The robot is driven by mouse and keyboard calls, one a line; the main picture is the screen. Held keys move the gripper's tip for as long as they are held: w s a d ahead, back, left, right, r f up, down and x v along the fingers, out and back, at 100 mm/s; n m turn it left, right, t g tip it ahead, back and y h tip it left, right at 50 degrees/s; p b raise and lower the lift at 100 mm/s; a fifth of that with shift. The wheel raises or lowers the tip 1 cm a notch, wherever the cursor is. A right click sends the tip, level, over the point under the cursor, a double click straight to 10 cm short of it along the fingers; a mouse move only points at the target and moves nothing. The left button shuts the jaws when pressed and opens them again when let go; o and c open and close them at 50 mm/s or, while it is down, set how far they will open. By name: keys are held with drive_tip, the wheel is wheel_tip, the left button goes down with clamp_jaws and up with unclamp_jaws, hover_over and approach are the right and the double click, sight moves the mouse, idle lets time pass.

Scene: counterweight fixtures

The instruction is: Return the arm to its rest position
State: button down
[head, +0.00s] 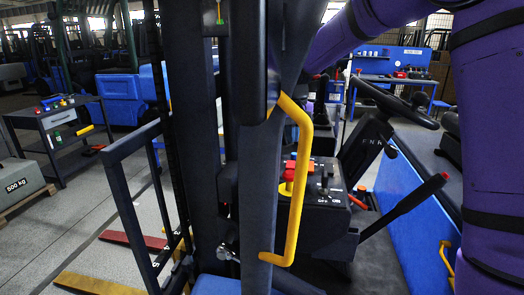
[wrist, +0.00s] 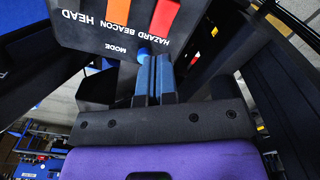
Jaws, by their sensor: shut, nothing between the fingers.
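My gripper (wrist: 154,68) shows in the wrist view with its blue fingers side by side, shut and empty. Its tips are close to a dark panel (wrist: 75,32) in the picture, labelled HEAD, HAZARD BEACON and MODE, seen upside down. A small blue knob (wrist: 143,53) is beside the fingertips; I cannot tell whether they touch. An orange switch (wrist: 118,15) and a red switch (wrist: 165,13) sit on the panel. In the head view my purple arm fills the right side and reaches behind the dark mast; my gripper is hidden there.
In the head view, a yellow grab handle (head: 303,180), a control box (head: 318,190), a black lever (head: 405,205) and a steering wheel (head: 395,105) crowd the arm. A tool cart (head: 62,130) and a 500 kg weight (head: 20,182) stand left. Open floor lies between.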

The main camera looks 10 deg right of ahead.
drive_tip(key=s+d+r+t, duration=0.1)
drive_tip(key=s+d+r, duration=0.1)
drive_tip(key=s+r, duration=0.5)
drive_tip(key=s+d+r+t, duration=0.1)
drive_tip(key=s+d+r, duration=0.15)
drive_tip(key=s, duration=0.85)
drive_tip(key=s+d+f+m+t, duration=0.1)
drive_tip(key=s+d+t, duration=0.1)
drive_tip(key=s, duration=1.7)
drive_tip(key=shift+d+t, duration=0.2)
drive_tip(key=shift+t, duration=0.5)
drive_tip(key=shift+s+a, duration=0.1)
